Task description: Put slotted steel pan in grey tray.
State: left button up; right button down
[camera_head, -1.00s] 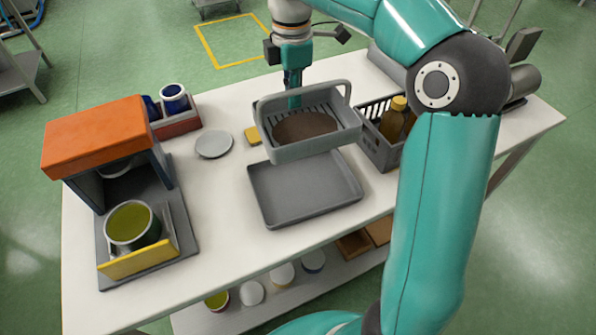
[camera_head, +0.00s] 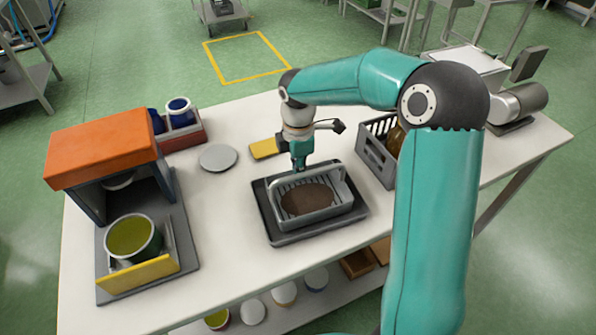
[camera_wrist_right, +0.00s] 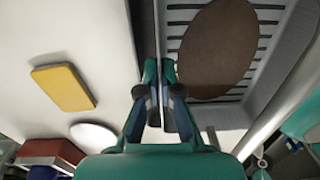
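The slotted steel pan (camera_head: 318,219) is a grey basket with slotted walls and a raised handle bar. It sits level inside the grey tray (camera_head: 264,208) and appears to rest on the tray's floor. A flat brown disc (camera_head: 307,199) lies in the pan. My right gripper (camera_head: 299,166) is at the pan's back wall. In the right wrist view its fingers (camera_wrist_right: 160,75) are closed on the pan's edge, with the slotted floor (camera_wrist_right: 225,113) and disc to the right. The tray does not clearly show there. My left gripper is not in view.
A yellow block (camera_head: 263,149) and a grey disc (camera_head: 218,157) lie behind and left of the tray. An orange-topped machine (camera_head: 105,145) stands left, with a green-filled pot (camera_head: 133,238). A grey bottle crate (camera_head: 375,158) stands close on the right. White table is clear in front.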

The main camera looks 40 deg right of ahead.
jog(key=shift+f, duration=0.4)
jog(key=shift+f, duration=0.1)
jog(key=c, duration=1.6)
grip_release()
notch_tip(320, 180, up, 12)
jog(key=shift+p, duration=0.3)
